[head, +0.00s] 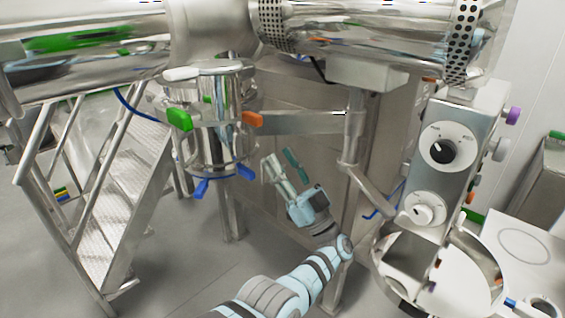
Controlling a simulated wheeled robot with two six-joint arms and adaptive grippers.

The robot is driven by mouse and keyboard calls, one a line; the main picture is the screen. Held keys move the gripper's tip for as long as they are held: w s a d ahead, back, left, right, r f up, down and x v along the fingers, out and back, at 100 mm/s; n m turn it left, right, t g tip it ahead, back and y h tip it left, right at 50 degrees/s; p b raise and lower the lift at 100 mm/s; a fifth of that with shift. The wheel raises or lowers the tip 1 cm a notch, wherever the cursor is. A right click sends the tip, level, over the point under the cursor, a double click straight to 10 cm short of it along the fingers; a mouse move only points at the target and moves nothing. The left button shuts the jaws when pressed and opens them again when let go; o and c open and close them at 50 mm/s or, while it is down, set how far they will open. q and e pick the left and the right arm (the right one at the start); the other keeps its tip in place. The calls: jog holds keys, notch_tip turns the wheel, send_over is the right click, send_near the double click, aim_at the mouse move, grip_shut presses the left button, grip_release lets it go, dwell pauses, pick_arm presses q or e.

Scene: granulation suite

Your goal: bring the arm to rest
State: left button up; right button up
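My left arm comes up from the bottom middle of the head view, pale blue with dark bands. Its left gripper (281,160) points up and away, in front of the grey metal cabinet. Its two fingers stand apart, one pale and one teal, with nothing seen between them. It is to the right of the steel vessel with blue handles and appears clear of it, though the depth gap is hard to judge. My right gripper is not in view.
A steel vessel (221,145) with green, orange and blue handles hangs under large steel ducting (345,22). Metal steps (125,190) stand at left. A dial panel (437,160) stands at right, above a round steel opening. Grey floor (190,285) is open at lower left.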

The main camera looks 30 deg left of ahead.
pick_arm(q)
jog(key=shift+a, duration=0.1)
